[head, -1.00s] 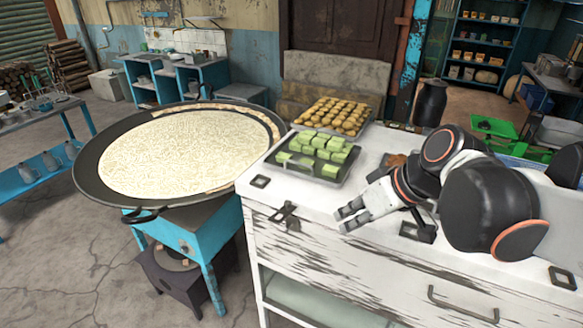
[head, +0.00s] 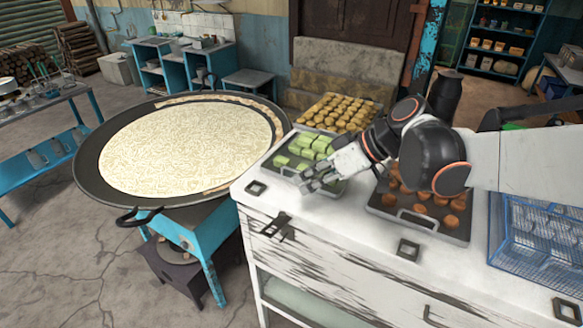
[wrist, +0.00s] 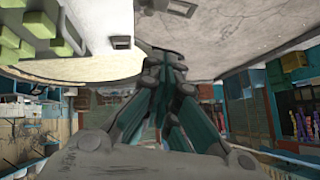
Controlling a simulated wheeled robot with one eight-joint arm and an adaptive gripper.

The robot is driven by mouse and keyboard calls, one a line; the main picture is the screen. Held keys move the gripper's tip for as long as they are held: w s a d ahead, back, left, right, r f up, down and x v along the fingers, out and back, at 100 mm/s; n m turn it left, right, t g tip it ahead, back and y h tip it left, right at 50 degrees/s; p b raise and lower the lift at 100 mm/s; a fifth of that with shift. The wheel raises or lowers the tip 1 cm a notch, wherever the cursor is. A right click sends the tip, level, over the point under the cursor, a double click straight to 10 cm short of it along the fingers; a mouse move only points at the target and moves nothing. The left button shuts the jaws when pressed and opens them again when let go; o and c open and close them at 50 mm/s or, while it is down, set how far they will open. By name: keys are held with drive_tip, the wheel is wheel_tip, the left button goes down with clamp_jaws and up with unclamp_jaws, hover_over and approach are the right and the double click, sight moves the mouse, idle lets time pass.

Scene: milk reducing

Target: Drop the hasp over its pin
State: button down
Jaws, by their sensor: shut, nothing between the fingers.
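The dark metal hasp (head: 275,228) is on the upper front of the white worn cabinet (head: 330,262), near its left end. It looks tilted; I cannot make out its pin or tell whether the two touch. My gripper (head: 304,183) is shut and empty. In the head view it appears above and right of the hasp, beside the front edge of the tray of green sweets, apart from the hasp. In the wrist view the closed fingers (wrist: 172,75) fill the middle, and I cannot pick out the hasp there.
The tray of green sweets (head: 270,167) lies by my gripper. A tray of orange-brown sweets (head: 432,231) and a blue wire basket (head: 540,240) stand to the right. A wide pan (head: 92,185) on a blue stand is close at left. Square dark fittings (head: 256,188) sit on the counter.

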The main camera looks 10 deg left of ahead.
drive_tip(key=b, duration=0.2)
hover_over(275, 222)
drive_tip(key=f, duration=0.7)
drive_tip(key=shift+w+d+f, duration=0.15)
drive_tip(key=shift+w+f, duration=0.05)
drive_tip(key=shift+w, duration=0.15)
drive_tip(key=shift+s+f+b, duration=0.15)
drive_tip(key=shift+f, duration=0.4)
drive_tip(key=shift+s+f+b, duration=0.15)
drive_tip(key=shift+f, duration=0.4)
drive_tip(key=shift+s+f, duration=0.15)
drive_tip(key=shift+f, duration=0.4)
